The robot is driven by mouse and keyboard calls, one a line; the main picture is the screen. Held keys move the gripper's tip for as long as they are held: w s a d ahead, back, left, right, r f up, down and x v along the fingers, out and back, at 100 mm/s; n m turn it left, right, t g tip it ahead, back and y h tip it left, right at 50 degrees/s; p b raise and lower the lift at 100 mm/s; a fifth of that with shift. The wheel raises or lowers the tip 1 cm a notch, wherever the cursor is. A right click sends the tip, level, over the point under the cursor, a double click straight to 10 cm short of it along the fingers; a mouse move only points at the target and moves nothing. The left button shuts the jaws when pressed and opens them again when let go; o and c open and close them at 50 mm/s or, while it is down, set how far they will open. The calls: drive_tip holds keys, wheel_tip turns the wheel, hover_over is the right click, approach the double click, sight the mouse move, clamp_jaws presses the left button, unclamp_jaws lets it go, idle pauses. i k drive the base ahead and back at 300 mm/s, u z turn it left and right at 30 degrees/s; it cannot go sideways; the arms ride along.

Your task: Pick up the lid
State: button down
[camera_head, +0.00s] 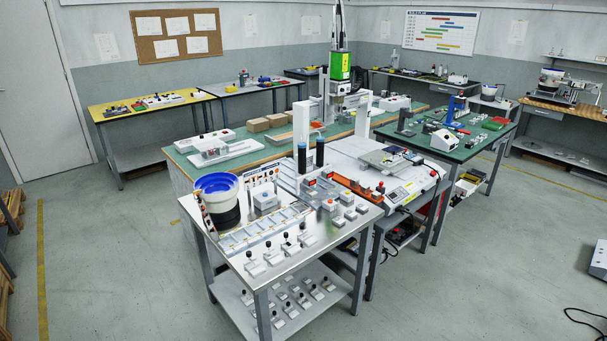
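I cannot single out the lid for certain at this size. Several small light-grey square parts (350,214) sit in rows at the right of the steel-topped bench (316,246), some with red or orange tops. Several pale parts with black knobs (271,257) stand along the bench's front left. A flat grey plate (383,160) lies on the white machine table behind the bench. My gripper does not show in this view.
A blue-rimmed bowl feeder (217,199) stands at the bench's left corner beside a segmented pale tray (262,231). Two dark cylinders (302,158) rise behind. A gantry with a green screwdriver unit (340,66) stands farther back. The floor at front left is clear.

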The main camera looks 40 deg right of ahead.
sight(339, 221)
drive_tip(key=u, duration=1.55)
drive_tip(key=k, duration=0.1)
drive_tip(key=z, duration=3)
